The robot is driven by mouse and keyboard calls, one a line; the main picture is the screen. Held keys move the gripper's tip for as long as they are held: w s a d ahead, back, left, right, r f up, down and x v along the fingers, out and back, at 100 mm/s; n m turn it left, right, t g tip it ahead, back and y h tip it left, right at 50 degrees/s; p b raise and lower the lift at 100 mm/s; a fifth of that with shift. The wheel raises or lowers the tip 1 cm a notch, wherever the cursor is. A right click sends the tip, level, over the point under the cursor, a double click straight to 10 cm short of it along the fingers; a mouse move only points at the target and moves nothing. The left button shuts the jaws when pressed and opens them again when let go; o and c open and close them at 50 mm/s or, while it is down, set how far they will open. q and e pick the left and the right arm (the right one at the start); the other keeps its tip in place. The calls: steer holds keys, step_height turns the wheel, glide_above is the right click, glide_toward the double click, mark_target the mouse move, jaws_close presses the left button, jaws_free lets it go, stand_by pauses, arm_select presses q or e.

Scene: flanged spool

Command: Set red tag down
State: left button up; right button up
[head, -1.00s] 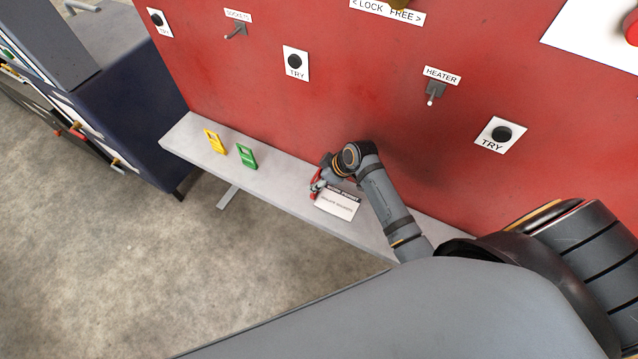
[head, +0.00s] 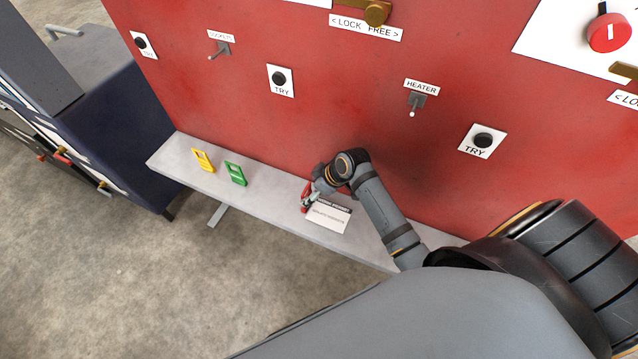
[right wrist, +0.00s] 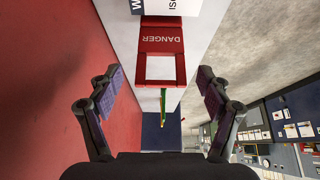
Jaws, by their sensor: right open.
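The red tag (head: 305,196), with a square opening and the word DANGER, is at the grey shelf (head: 270,200), by the left end of the white permit card (head: 329,217). In the right wrist view the red tag (right wrist: 163,44) is between and beyond my spread fingers, with a visible gap on both sides. My right gripper (head: 311,197) is open at the tag; in its wrist view the gripper (right wrist: 161,76) holds nothing. The tag's contact with the shelf is too small to tell. My left gripper is not in view.
A yellow tag (head: 203,161) and a green tag (head: 236,174) stand on the shelf to the left. The red panel (head: 330,100) rises behind, with switches and TRY buttons. The shelf between the green and red tags is clear. A dark blue cabinet (head: 120,150) stands at left.

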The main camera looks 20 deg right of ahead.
steer(key=v, duration=1)
steer(key=shift+p, duration=0.35)
